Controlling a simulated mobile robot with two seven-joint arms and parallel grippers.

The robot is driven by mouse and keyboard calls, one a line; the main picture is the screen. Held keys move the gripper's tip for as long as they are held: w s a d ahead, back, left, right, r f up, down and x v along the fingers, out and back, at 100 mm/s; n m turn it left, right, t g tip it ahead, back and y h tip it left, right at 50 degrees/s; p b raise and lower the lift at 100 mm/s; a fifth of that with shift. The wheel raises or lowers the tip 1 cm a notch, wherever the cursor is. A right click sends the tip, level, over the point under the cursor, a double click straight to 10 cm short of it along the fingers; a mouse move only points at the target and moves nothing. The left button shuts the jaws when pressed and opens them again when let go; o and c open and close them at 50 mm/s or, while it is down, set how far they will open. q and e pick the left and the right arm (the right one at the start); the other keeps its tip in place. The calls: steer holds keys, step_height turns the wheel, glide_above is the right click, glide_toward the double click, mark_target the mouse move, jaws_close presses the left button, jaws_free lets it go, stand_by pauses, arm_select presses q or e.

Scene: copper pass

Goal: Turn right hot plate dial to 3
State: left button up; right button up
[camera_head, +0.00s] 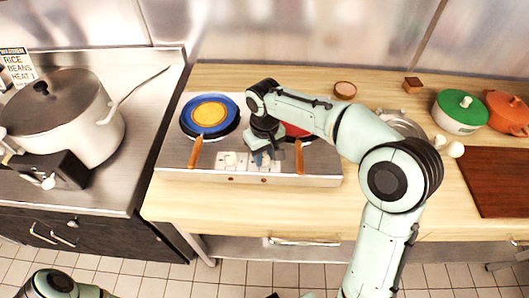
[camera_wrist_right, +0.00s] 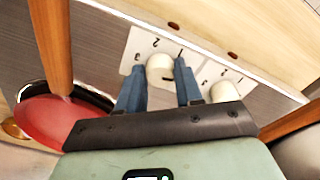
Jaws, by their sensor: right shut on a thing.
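The double hot plate (camera_head: 322,180) stands on the wooden counter, with its dials on a front panel. My right gripper (camera_head: 262,158) reaches down to the panel's right side. In the right wrist view, my right gripper's blue fingers (camera_wrist_right: 160,85) are shut on the right dial (camera_wrist_right: 160,66), a white knob. Printed numbers 1, 2 and 3 show around it, but I cannot tell its pointer setting. The left dial (camera_head: 232,158) is free; it also shows in the right wrist view (camera_wrist_right: 223,92). My left gripper is out of view.
A blue pan (camera_head: 186,118) and a red pan (camera_head: 297,130) sit on the hot plate, their wooden handles (camera_head: 195,153) pointing forward beside the dials. A large lidded pot (camera_head: 95,125) stands left. Green (camera_head: 460,111) and orange (camera_head: 507,112) pots stand right.

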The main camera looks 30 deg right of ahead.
steer(key=n+p, duration=0.1)
steer(key=n, duration=0.3)
steer(key=shift+r, duration=0.1)
steer(key=n+p, duration=0.1)
steer(key=n, duration=0.5)
steer(key=shift+p, duration=0.3)
steer(key=n+p, duration=0.1)
steer(key=n, duration=0.3)
steer(key=shift+n, duration=0.3)
steer(key=n, duration=0.4)
steer(key=shift+p, duration=0.4)
steer(key=n, duration=1)
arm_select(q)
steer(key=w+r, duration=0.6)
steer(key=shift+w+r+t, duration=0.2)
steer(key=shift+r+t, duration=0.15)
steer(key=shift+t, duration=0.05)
arm_select(e)
steer(key=shift+n, duration=2.4)
